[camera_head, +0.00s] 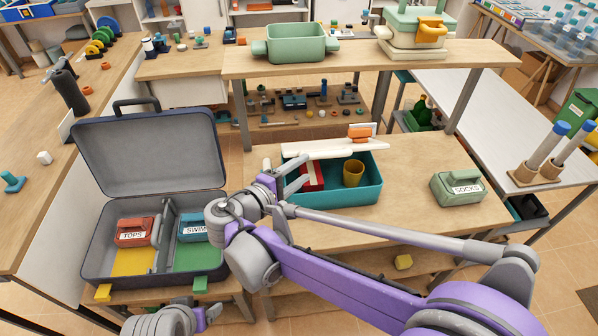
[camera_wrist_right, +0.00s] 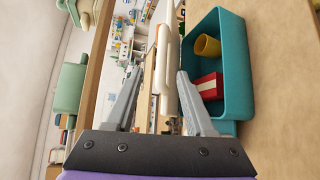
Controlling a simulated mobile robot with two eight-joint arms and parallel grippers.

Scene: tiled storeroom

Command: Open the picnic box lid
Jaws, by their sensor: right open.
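The picnic box is a teal open-topped box (camera_head: 345,193) on the middle wooden table. Its white lid (camera_head: 340,148) is up along the back edge, seen nearly edge-on, with an orange handle (camera_head: 359,133) behind it. Inside are a yellow cup (camera_head: 353,173) and a red-and-white item (camera_head: 312,176). My right gripper (camera_head: 303,172) is open at the box's left end, near the lid's left end. In the right wrist view the lid (camera_wrist_right: 167,55) shows between and beyond the open fingers; contact is unclear. My left gripper (camera_head: 205,317) is at the bottom edge, its fingers mostly hidden.
An open dark suitcase (camera_head: 150,190) with labelled TOPS and SWIM boxes stands left. A green SOCKS box (camera_head: 457,188) sits right on the table. A raised shelf behind holds a green pot (camera_head: 297,44) and a cream-green box (camera_head: 415,28). The tabletop between picnic box and SOCKS box is clear.

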